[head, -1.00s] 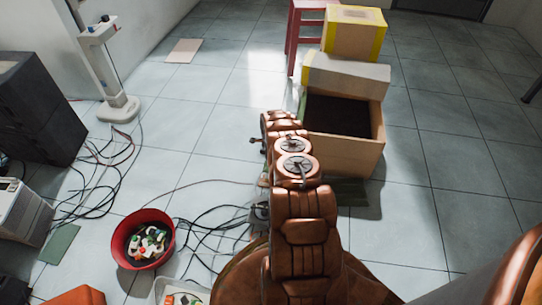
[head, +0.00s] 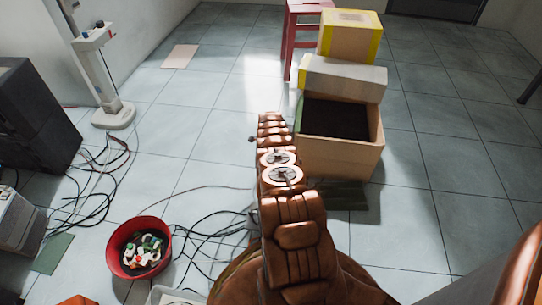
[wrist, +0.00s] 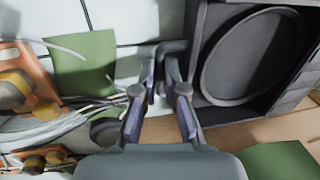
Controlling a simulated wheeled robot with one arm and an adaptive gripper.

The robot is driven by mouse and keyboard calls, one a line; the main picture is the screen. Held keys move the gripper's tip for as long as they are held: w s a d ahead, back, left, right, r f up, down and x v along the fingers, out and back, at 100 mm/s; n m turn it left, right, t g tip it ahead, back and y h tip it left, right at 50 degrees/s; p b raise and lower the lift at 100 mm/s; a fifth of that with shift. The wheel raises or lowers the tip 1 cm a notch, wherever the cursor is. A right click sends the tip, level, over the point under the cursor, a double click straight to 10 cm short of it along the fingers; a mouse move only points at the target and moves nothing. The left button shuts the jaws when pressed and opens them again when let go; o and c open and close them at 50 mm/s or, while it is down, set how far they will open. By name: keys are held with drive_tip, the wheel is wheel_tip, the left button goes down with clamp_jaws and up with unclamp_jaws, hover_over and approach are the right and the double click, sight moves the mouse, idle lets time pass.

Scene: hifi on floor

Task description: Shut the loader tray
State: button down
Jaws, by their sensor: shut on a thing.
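A dark grey tray with a large round recess (wrist: 250,60) fills the right of the wrist view. I take it to be the loader tray. A dark grey handle (wrist: 172,46) stands beside its left edge. My gripper (wrist: 165,82) has its two fingers closed about this handle. How the handle joins the tray is not clear. In the head view my brown arm hides the gripper and handle. There, a tan box (head: 340,158) with a dark inside stands right of the arm's far end; I cannot tell how it relates to the tray.
A red stool (head: 303,45) stands there too. Loose cables (head: 210,235) and a red bucket (head: 140,248) lie at left. Floor at right (head: 440,170) is clear.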

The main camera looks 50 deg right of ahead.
drive_tip(key=c, duration=1.5)
unclamp_jaws()
drive_tip(key=shift+s+d+f, duration=0.1)
drive_tip(key=shift+d, duration=0.2)
drive_tip(key=shift+a, duration=0.1)
drive_tip(key=shift+r, duration=0.5)
wheel_tip(320, 180, up, 11)
drive_tip(key=s+a, duration=0.1)
drive_tip(key=a, duration=0.1)
drive_tip(key=shift+f, duration=0.1)
